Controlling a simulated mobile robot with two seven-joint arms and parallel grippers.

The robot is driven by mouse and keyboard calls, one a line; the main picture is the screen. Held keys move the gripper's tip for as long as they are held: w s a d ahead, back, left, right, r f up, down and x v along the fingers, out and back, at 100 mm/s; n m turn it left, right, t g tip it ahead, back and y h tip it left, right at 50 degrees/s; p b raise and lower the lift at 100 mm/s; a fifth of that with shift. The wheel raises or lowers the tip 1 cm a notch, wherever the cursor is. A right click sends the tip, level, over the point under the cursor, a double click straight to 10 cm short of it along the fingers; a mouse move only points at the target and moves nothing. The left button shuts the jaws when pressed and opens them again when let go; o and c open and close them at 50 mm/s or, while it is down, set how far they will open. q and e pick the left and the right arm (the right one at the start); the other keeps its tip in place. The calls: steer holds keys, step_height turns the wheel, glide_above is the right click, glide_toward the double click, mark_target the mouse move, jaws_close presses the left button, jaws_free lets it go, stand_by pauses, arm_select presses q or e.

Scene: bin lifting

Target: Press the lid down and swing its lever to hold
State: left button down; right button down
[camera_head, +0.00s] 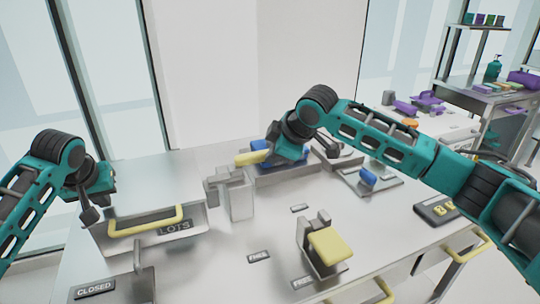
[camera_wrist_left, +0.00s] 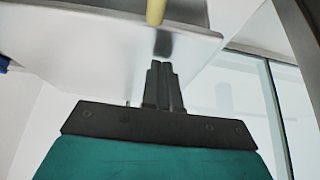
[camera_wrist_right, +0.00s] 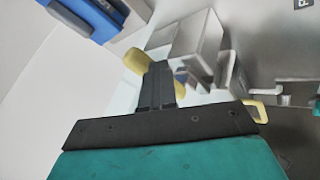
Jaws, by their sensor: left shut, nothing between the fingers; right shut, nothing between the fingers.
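A grey metal bin labelled LOTS (camera_head: 190,216) stands on the left of the table, with a yellow bar handle (camera_head: 145,222) on its front. My left gripper (camera_head: 90,215) is shut and empty at the bin's left end; in the left wrist view its fingers (camera_wrist_left: 163,75) point at a pale panel (camera_wrist_left: 100,40) with a yellow bar (camera_wrist_left: 155,12). My right gripper (camera_wrist_right: 158,70) is shut and empty beside a yellow-ended lever (camera_head: 252,157) by a grey metal block (camera_head: 238,198). Its fingers partly cover yellow parts in the right wrist view; contact cannot be told. Which part is the lid is unclear.
A blue-and-grey tray (camera_head: 290,172) lies behind the right hand. A bracket with a yellow pad (camera_head: 328,245) stands at front right. A CLOSED plate (camera_head: 95,290) is at front left. A blue-knobbed plate (camera_head: 385,187) lies right. The middle front table is mostly clear.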

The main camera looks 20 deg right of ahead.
arm_select(q)
steer(key=shift+s+f, duration=0.15)
steer(key=shift+f, duration=0.15)
arm_select(e)
steer(key=shift+w+d, duration=0.15)
steer(key=s+d+r, duration=0.3)
steer(key=s+r, duration=0.5)
steer(key=s, duration=0.1)
steer(key=shift+d, duration=0.3)
arm_select(q)
steer(key=shift+r, duration=0.1)
steer(key=shift+w+r, duration=0.25)
steer(key=shift+r, duration=0.4)
step_height(320, 180, up, 6)
steer(key=shift+f, duration=0.1)
stand_by(0.4)
